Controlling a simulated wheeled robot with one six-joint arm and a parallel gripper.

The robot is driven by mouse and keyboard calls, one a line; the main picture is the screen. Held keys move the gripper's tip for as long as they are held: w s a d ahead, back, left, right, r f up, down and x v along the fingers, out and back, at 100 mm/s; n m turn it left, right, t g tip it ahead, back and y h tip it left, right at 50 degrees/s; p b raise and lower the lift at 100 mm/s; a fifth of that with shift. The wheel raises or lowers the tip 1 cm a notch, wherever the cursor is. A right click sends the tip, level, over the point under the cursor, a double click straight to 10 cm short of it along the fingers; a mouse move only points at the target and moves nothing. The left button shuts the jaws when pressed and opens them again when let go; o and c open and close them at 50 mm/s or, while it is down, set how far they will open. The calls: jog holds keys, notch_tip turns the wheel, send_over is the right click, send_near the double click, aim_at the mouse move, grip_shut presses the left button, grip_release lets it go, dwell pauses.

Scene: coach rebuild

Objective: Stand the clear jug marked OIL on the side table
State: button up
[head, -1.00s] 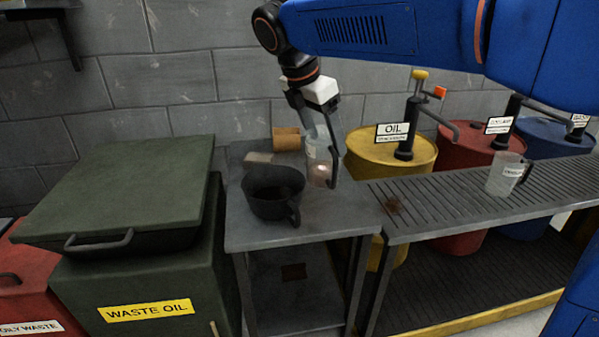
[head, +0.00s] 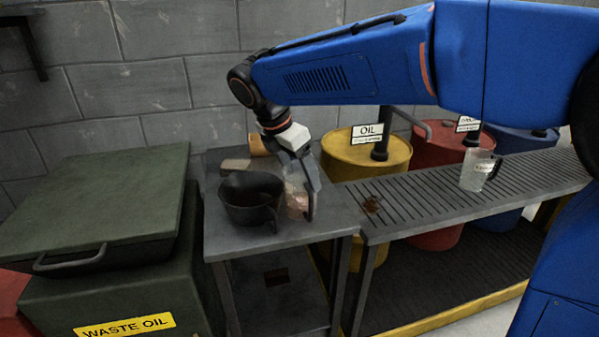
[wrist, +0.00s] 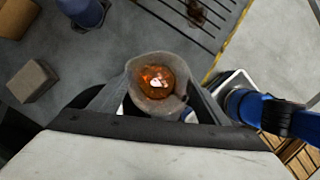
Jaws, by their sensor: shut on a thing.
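My gripper (head: 304,203) is shut on a clear jug (head: 296,192), one finger showing on its right side. The jug looks close to upright over the right part of the grey side table (head: 270,240), just right of a black tub (head: 250,200). Its base is at or very near the tabletop; I cannot tell whether it touches. Its label is not readable. In the wrist view the jug (wrist: 134,78) shows from above between the fingers of my gripper (wrist: 155,98), with amber liquid inside.
Another clear jug (head: 478,172) stands on the slatted bench (head: 420,195) at right. The waste oil bin (head: 110,215) stands left. The front of the tabletop is clear.

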jog(key=o, duration=1.7)
jog(key=shift+f, duration=0.1)
jog(key=shift+o, duration=0.2)
jog(key=v, duration=1.2)
jog(key=s+d+f+m+y, duration=0.1)
jog(key=s+d+f+m, duration=0.1)
jog(key=d+m, duration=0.35)
jog(key=s+d+f+m, duration=0.2)
jog(key=d, duration=0.6)
jog(key=s+d+f+m+y, duration=0.1)
jog(key=s+d+f+m, duration=0.2)
jog(key=d, duration=0.4)
jog(key=s+d+f+m+t+y, duration=0.1)
jog(key=s+d+f+m+t, duration=0.1)
jog(key=s+d+f+m, duration=1)
notch_tip(320, 180, down, 2)
jog(key=s+m, duration=0.2)
jog(key=m, duration=0.1)
jog(key=shift+s+d, duration=0.25)
jog(key=shift+d, duration=0.15)
